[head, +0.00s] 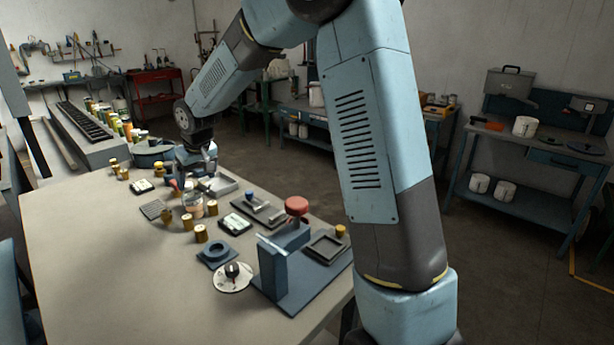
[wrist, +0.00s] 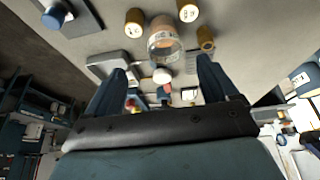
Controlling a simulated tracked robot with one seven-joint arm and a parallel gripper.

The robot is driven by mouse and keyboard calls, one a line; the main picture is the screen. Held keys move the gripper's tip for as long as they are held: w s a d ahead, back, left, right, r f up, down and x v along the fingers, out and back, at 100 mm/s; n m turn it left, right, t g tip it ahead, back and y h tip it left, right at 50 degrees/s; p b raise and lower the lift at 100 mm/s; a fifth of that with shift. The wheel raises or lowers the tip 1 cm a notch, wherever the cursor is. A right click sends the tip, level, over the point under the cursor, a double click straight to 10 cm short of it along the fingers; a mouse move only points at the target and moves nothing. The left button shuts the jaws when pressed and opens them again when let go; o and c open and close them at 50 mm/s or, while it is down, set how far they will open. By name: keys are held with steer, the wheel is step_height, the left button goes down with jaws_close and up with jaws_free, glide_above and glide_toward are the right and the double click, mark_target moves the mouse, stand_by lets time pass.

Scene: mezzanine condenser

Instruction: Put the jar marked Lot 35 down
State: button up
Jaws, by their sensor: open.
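A clear glass jar (head: 193,206) with orange-pink contents stands on the table among small brass cylinders. It shows in the wrist view (wrist: 164,42) beyond my fingertips, with a pale label that I cannot read. I cannot confirm which item is marked Lot 35. My gripper (head: 197,168) is over the far part of the table, behind the jar in the head view. In the wrist view my gripper (wrist: 160,80) has its two fingers wide apart. A small white round item (wrist: 163,75) shows between them; I cannot tell its distance.
Brass cylinders (head: 200,233) stand close to the jar. A dark tray with a steel bar (head: 258,212), a blue-grey stand (head: 280,270) and a red knob (head: 297,204) lie to the right. The table's (head: 90,260) near left is clear. A white dial (head: 233,278) is near the front.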

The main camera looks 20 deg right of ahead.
steer(key=s+d+r+m+t+h, duration=0.1)
steer(key=s+d+r, duration=0.6)
steer(key=s+d, duration=0.15)
steer(key=s+d+r+m+h, duration=0.1)
steer(key=s+d+r, duration=0.55)
steer(key=s, duration=0.35)
steer(key=s+d+m, duration=0.2)
steer(key=s+d, duration=0.2)
steer(key=s, duration=0.6)
steer(key=s+d+m, duration=0.1)
steer(key=s+d, duration=0.3)
steer(key=s, duration=0.5)
steer(key=n+g+y, duration=0.1)
steer(key=n+y, duration=0.1)
steer(key=n, duration=0.3)
glide_above(192, 202)
steer(key=s+d, duration=0.1)
steer(key=d, duration=0.1)
step_height(192, 202, down, 13)
steer(key=x, duration=1.2)
steer(key=shift+a+f, duration=0.2)
steer(key=shift+f, duration=0.05)
steer(key=shift+c, duration=0.4)
